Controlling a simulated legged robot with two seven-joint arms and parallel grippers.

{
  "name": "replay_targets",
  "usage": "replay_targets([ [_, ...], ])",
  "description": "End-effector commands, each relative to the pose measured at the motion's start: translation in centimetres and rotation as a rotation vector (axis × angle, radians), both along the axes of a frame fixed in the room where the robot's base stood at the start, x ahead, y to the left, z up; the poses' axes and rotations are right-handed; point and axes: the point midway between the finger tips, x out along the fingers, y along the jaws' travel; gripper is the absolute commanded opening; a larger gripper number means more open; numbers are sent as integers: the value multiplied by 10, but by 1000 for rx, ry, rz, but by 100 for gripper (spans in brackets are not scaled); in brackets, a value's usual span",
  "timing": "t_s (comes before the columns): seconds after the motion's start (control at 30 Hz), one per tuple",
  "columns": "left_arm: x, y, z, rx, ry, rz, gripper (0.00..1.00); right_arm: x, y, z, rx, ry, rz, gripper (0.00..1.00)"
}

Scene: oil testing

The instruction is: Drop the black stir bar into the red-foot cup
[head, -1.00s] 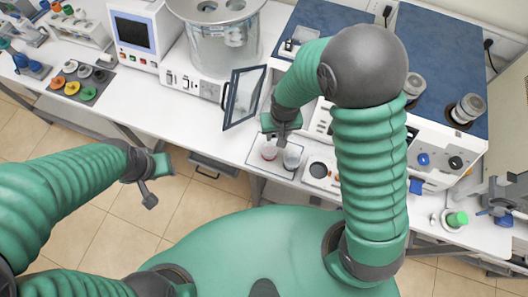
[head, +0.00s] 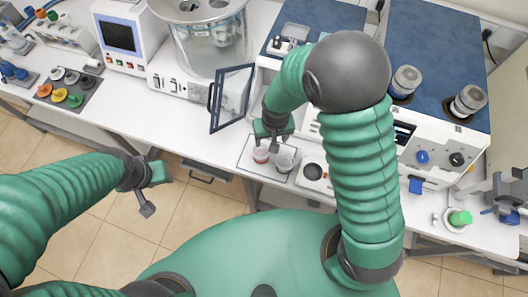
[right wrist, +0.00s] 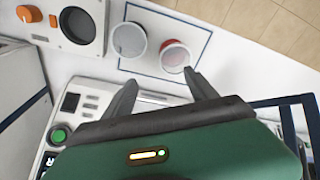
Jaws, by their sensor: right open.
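The red-foot cup (head: 261,155) is a small clear cup with a red base, standing on the white bench inside a blue-lined rectangle. It also shows in the right wrist view (right wrist: 174,57). A second clear cup (head: 284,162) stands beside it. My right gripper (head: 268,142) hangs above and close to the red-foot cup. In the right wrist view its two fingers (right wrist: 160,88) are spread, with nothing visible between them. I cannot make out the black stir bar in any view. My left gripper (head: 148,186) is at the left, off the bench, above the floor; its finger gap is unclear.
A glass door (head: 231,98) stands open just left of my right arm. A stirrer with a round dark plate (head: 313,172) is right of the cups. A dark mat (head: 52,100) with several coloured pieces lies at far left.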

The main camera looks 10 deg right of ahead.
Motion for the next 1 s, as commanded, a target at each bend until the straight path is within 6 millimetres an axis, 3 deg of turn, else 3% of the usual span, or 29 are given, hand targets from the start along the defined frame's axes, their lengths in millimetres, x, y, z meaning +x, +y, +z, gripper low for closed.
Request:
replay_targets([
  [0.17,0,0,-3,0,0,0,36,-1,7,16,-3,-6,6,66],
  [0.5,0,1,-13,0,0,1,36,-11,-5,108,5,-9,2,66],
  [0.7,0,0,-17,0,0,1,36,-17,-14,151,11,-4,1,66],
  [1.0,0,0,-17,0,0,0,36,-19,-10,166,5,1,2,66],
])
